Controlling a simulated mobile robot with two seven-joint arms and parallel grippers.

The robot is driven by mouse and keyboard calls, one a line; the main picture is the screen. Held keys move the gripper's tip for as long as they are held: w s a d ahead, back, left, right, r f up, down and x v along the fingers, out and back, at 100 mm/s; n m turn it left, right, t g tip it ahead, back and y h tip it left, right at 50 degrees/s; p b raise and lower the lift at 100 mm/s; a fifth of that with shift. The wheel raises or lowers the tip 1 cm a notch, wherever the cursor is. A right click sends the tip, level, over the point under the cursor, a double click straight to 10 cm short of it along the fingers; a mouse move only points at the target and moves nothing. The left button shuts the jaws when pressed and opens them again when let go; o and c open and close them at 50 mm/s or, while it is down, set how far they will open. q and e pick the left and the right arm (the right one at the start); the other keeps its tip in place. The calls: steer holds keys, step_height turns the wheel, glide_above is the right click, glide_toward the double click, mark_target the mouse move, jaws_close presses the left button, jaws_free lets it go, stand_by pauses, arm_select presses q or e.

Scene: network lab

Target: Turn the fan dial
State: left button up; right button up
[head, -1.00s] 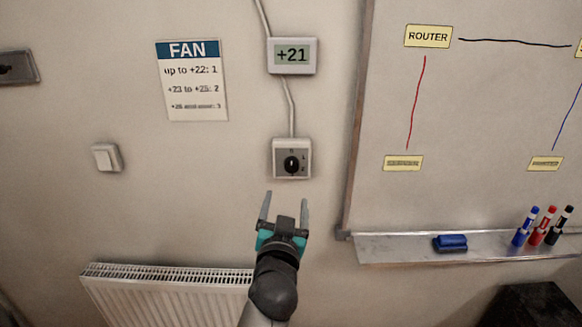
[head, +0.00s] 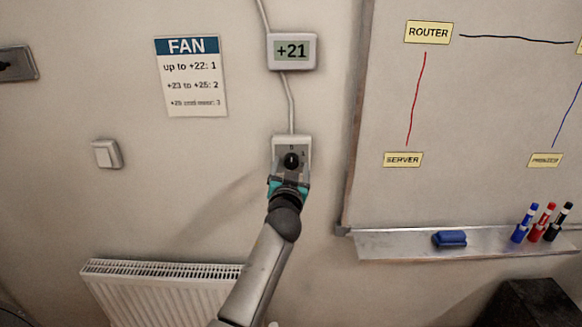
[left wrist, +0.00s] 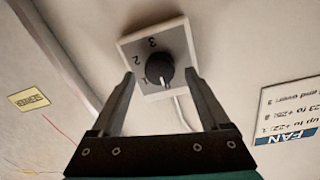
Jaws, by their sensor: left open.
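The fan dial is a black round knob (head: 291,160) with a white mark, on a light wall box with a grey face (left wrist: 155,52). In the left wrist view the knob (left wrist: 159,68) sits between the fingertips, and the numerals 3, 2 and 1 show upside down around it. The white mark points up in the head view. My left gripper (head: 290,175) is open in front of the box, with a finger on each side of the knob and gaps between. Whether the tips touch the box is unclear. My right gripper is not in view.
A display (head: 292,52) above reads +21. A FAN sheet (head: 192,76) lists up to +22: 1 and +23 to +25: 2. A light switch (head: 106,154) and radiator (head: 160,290) are left; a whiteboard (head: 480,105) with a marker tray (head: 395,245) is right.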

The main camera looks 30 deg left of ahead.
arm_select(q)
steer(key=shift+w+a, duration=0.15)
steer(key=shift+w, duration=0.05)
jaws_close()
stand_by(0.6)
